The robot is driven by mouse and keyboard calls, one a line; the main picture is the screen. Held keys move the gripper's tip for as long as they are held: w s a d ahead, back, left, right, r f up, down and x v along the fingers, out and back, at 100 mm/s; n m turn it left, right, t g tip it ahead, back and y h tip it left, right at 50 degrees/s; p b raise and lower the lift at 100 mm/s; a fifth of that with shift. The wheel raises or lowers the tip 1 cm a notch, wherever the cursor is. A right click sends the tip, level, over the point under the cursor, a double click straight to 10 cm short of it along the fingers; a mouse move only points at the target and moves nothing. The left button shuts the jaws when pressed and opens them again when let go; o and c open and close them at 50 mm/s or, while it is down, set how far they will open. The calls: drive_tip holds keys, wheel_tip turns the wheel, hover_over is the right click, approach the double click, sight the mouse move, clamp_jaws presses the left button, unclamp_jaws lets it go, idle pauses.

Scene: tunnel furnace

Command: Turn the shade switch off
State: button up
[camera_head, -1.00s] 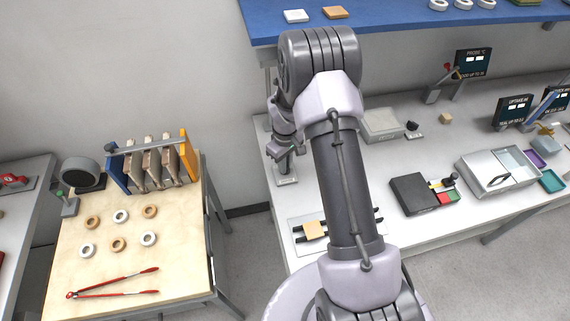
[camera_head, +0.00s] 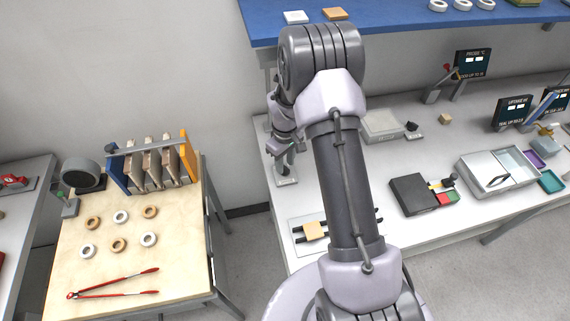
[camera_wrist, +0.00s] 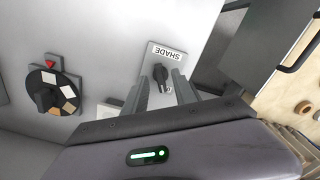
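The shade switch (camera_wrist: 160,74) is a dark knob on a light plate labelled SHADE, upside down in the wrist view. A small mark, partly covered, shows beside the knob on the plate. My gripper (camera_wrist: 163,88) is open, with its two grey ribbed fingers apart. The knob shows between and just beyond the fingertips; I cannot tell whether they touch it. In the head view my gripper (camera_head: 283,160) points down over the small plate (camera_head: 287,181) at the left end of the white bench, hiding most of the switch.
A round dial (camera_wrist: 51,93) with coloured patches and a dark knob is left of the switch. A slide fixture with a tan block (camera_head: 313,230) is nearer on the bench. A wooden table (camera_head: 185,275) with rings and red tongs (camera_head: 115,283) stands left, across a gap.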

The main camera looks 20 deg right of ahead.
sight(285, 167)
wheel_tip(285, 167, up, 16)
drive_tip(key=p, duration=0.3)
drive_tip(key=s+a+r+m+t+b, duration=0.3)
drive_tip(key=s+a+r+b, duration=0.4)
drive_tip(key=s+r, duration=0.1)
drive_tip(key=s+a+f+m+t+y+b, duration=0.1)
drive_tip(key=s+a+m+b, duration=0.1)
drive_tip(key=s, duration=0.6)
drive_tip(key=s+a+f+m+t+y+b, duration=0.1)
drive_tip(key=s+a+m+b, duration=0.2)
drive_tip(key=s, duration=0.6)
drive_tip(key=a+b, duration=0.2)
drive_tip(key=shift+s+a+t, duration=0.2)
drive_tip(key=shift+a+t, duration=0.15)
drive_tip(key=shift+t, duration=0.05)
